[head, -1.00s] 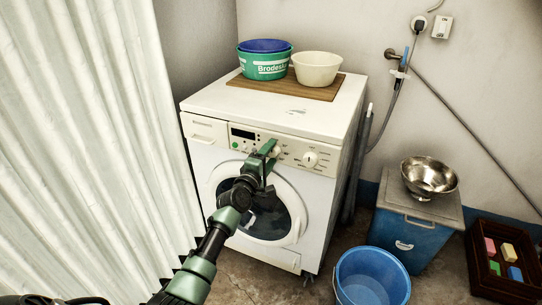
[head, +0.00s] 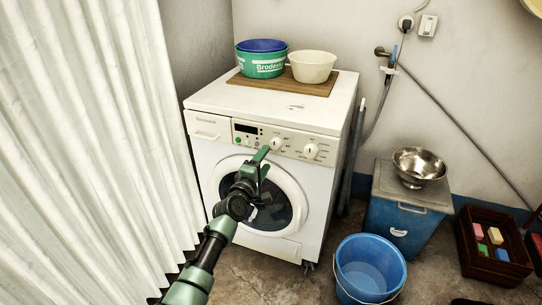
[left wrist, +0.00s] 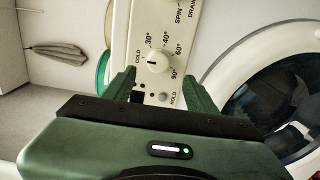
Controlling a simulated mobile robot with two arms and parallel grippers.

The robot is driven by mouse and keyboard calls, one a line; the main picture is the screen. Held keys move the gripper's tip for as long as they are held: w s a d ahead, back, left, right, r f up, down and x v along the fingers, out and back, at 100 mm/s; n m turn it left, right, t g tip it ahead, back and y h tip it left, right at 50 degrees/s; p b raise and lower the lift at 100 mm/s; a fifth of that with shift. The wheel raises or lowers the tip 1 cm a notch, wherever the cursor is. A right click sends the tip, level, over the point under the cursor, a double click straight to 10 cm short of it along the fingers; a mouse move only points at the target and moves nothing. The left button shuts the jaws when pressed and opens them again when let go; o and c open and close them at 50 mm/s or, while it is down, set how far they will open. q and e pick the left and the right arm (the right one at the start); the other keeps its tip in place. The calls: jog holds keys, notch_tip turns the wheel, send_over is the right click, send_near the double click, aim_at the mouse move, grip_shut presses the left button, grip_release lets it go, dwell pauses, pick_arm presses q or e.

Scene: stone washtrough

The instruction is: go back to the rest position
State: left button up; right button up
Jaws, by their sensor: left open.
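My left gripper (head: 258,165) is in front of the upper part of the washing machine (head: 205,150), just below its control panel. In the left wrist view its two green fingers (left wrist: 163,88) are apart with nothing held between them. Beyond them shows the cream panel with a temperature knob (left wrist: 158,60) marked cold, 30, 40, 60 and 90. The round glass door (head: 293,205) is shut, and my left arm hides part of it. My right gripper is not in view.
A green basin (head: 262,66) with a blue one inside and a cream bowl (head: 312,67) stand on a wooden board on the machine. A blue bucket (head: 370,268), a blue box (head: 395,222) with a steel bowl (head: 420,165) and a dark crate (head: 468,242) stand right. A white curtain (head: 90,140) hangs left.

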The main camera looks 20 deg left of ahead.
pick_arm(q)
jog(key=s+d+f+m+g+p, duration=0.2)
jog(key=s+f+m+g+p, duration=0.15)
jog(key=s+f, duration=0.6)
jog(key=s+d+f+m+g+h+p, duration=0.1)
jog(key=s+d+f+m+g+p, duration=0.2)
jog(key=s+f, duration=0.65)
jog(key=s+d+f+m+g+p, duration=0.15)
jog(key=s+f+m+g, duration=0.35)
jog(key=f, duration=0.8)
jog(key=s+d+f+m+g+p, duration=0.1)
jog(key=s+f+m+p, duration=0.1)
jog(key=s, duration=1.2)
jog(key=s+d+f+m+g+p, duration=0.1)
jog(key=s+f+m, duration=0.3)
jog(key=s, duration=1)
jog(key=s+d+f+m+g+p, duration=0.1)
jog(key=s+f+m+g+p, duration=0.1)
jog(key=s, duration=1.2)
notch_tip(320, 180, down, 2)
jog(key=shift+d+f+m+g+p, duration=0.1)
jog(key=shift+d+m+g+p, duration=0.25)
jog(key=shift+m+g, duration=0.5)
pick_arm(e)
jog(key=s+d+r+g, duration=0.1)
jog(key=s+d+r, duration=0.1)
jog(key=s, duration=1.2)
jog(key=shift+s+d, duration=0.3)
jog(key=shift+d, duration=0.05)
